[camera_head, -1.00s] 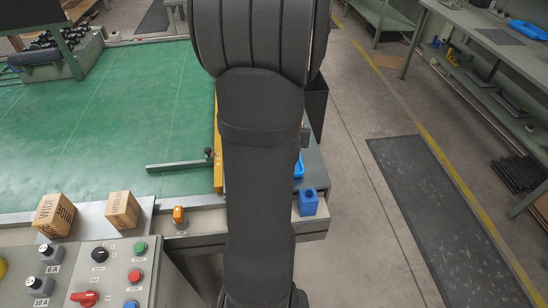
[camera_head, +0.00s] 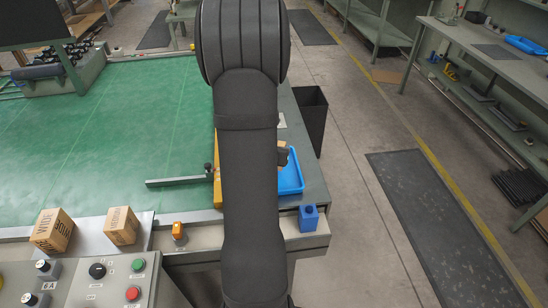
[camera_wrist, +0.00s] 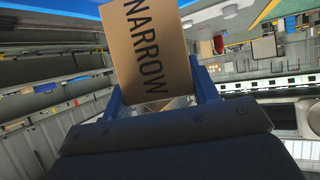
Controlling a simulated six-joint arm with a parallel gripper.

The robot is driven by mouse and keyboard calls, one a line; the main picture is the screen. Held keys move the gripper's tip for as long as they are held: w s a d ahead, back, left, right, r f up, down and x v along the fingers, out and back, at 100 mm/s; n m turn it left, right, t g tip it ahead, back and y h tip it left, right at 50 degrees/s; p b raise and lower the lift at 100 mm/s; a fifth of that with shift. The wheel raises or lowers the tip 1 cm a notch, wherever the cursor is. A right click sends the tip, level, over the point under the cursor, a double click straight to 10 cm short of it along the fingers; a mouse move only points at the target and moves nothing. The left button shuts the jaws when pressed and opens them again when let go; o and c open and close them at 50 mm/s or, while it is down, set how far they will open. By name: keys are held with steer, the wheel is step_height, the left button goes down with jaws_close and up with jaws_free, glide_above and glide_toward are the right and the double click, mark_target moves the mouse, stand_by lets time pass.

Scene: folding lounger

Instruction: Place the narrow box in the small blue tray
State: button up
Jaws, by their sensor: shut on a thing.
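The narrow box (camera_wrist: 150,50), tan with "NARROW" printed on it, is between the blue fingers of my gripper (camera_wrist: 160,92) in the wrist view. My gripper is shut on it. The small blue tray (camera_head: 292,180) lies at the right end of the bench in the head view, partly hidden by my arm. A small brown patch, probably the held box (camera_head: 282,145), shows beside my arm at the tray's far end. I cannot tell its height above the tray or whether they touch.
A box marked "WIDE" (camera_head: 52,231) and another carton (camera_head: 121,226) stand on a plate at the left. A blue block (camera_head: 308,218) stands just in front of the tray. A yellow rail (camera_head: 217,160) and an orange switch (camera_head: 178,231) are left of my arm.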

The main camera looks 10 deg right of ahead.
steer(key=shift+w+a+f, duration=0.15)
steer(key=shift+a, duration=0.05)
steer(key=shift+f, duration=1.95)
steer(key=shift+f, duration=0.1)
steer(key=o, duration=1)
steer(key=v, duration=1.2)
